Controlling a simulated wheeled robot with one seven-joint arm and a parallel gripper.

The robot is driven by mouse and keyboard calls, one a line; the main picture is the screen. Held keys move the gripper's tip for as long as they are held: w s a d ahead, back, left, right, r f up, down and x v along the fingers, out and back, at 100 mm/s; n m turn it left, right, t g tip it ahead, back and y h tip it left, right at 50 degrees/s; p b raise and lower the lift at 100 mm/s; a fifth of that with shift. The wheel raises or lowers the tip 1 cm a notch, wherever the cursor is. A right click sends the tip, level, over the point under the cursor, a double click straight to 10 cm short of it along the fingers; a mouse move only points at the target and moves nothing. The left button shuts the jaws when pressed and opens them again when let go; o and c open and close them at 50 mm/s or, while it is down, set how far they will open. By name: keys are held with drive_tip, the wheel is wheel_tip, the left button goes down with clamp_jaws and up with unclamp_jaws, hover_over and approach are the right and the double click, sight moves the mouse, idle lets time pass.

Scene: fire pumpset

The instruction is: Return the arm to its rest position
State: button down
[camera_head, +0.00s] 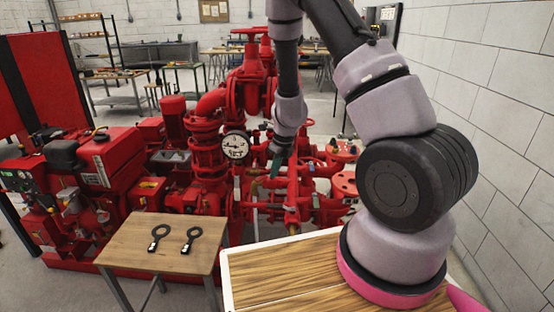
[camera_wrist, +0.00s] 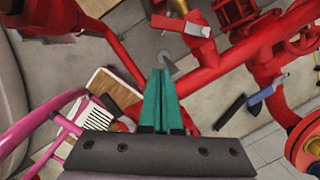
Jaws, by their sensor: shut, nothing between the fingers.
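My gripper (camera_head: 274,166) hangs down at the end of my arm, in front of the red pump pipework (camera_head: 208,150) in the head view. In the wrist view the green fingers of my gripper (camera_wrist: 160,75) lie together, shut with nothing between them. Below them in that view are red pipes (camera_wrist: 205,75) and the grey floor. My arm bends up and over from its base on a wooden top at the right of the head view. I cannot tell whether the fingers touch any pipe.
A round white gauge (camera_head: 235,147) faces me on the pump. A block wall (camera_head: 490,130) closes off the right side. Workbenches (camera_head: 160,52) stand at the back.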

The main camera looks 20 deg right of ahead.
drive_tip(key=s+r+n+t+y, duration=0.15)
drive_tip(key=r+n, duration=0.25)
drive_tip(key=r, duration=0.5)
drive_tip(key=s+r+n+y, duration=0.1)
drive_tip(key=s+r+n, duration=0.2)
drive_tip(key=r, duration=0.6)
drive_tip(key=s+r+n+t+y, duration=0.15)
drive_tip(key=r+n, duration=0.25)
drive_tip(key=r, duration=0.5)
drive_tip(key=s+d+r+n+t+h, duration=0.1)
drive_tip(key=s+d+r+n, duration=0.1)
drive_tip(key=s+r+n, duration=0.5)
drive_tip(key=s+d+r+n+t+h, duration=0.1)
drive_tip(key=s+d+r+n+h, duration=0.1)
drive_tip(key=s+r+n, duration=0.4)
drive_tip(key=s+n, duration=0.1)
drive_tip(key=s, duration=0.3)
drive_tip(key=shift+s+d+r+h, duration=0.2)
drive_tip(key=shift+d+r+h, duration=0.1)
drive_tip(key=shift+d+r, duration=0.05)
drive_tip(key=shift+a, duration=0.25)
idle(3.0)
